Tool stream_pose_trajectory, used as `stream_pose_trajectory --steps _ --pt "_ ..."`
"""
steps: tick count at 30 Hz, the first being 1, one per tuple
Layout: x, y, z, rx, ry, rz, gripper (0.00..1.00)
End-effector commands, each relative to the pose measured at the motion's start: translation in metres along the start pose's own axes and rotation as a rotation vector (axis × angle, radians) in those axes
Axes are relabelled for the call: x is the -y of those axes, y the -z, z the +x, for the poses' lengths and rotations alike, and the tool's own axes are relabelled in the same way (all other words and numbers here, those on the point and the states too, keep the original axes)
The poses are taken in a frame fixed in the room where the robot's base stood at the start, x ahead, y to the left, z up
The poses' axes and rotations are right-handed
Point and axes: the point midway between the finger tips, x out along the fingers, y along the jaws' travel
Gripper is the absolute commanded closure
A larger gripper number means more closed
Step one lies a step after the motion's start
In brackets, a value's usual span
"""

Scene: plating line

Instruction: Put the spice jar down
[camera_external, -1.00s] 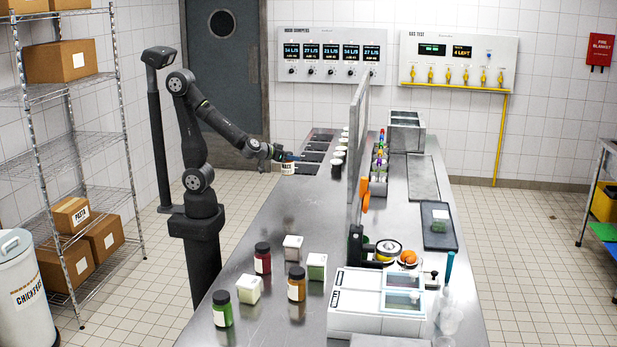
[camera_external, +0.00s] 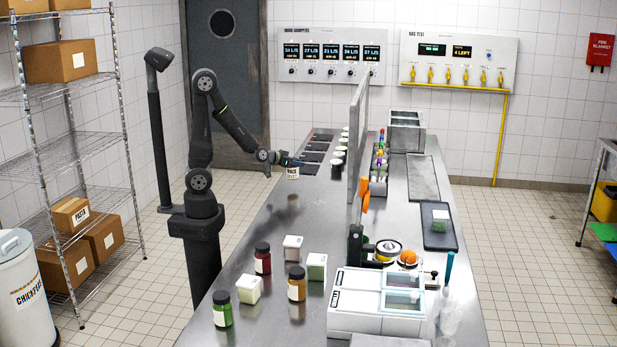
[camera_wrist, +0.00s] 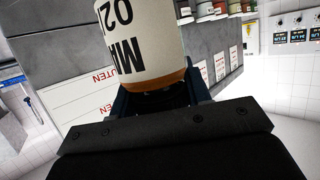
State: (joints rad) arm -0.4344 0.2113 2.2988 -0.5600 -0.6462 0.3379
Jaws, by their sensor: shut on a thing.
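The spice jar (camera_external: 293,174) has a white label with dark print and a brown-orange band. In the external view it hangs below my gripper (camera_external: 291,162) at the left edge of the steel counter (camera_external: 262,222), in front of the dark panels. In the wrist view the jar (camera_wrist: 146,38) is between the fingers of my gripper (camera_wrist: 160,98), which is shut on it. The print reads "MA" and "02"; the rest is cut off. It looks held above the counter, but the gap beneath is hard to judge.
A red jar (camera_external: 262,258), an orange jar (camera_external: 296,284), a green jar (camera_external: 222,309) and several white-lidded square containers (camera_external: 248,290) stand at the near end. Dark panels (camera_external: 314,157) and several small cups (camera_external: 338,160) lie behind. An upright divider (camera_external: 357,140) runs along the counter. The counter's middle left is clear.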

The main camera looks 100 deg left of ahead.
Motion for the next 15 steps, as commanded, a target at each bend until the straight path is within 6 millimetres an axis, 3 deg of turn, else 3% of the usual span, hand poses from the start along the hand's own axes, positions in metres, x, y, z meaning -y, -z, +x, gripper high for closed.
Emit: stream_pose_trajectory --steps 15 --pt "0.002 -0.037 0.015 0.002 0.0 0.002 0.86"
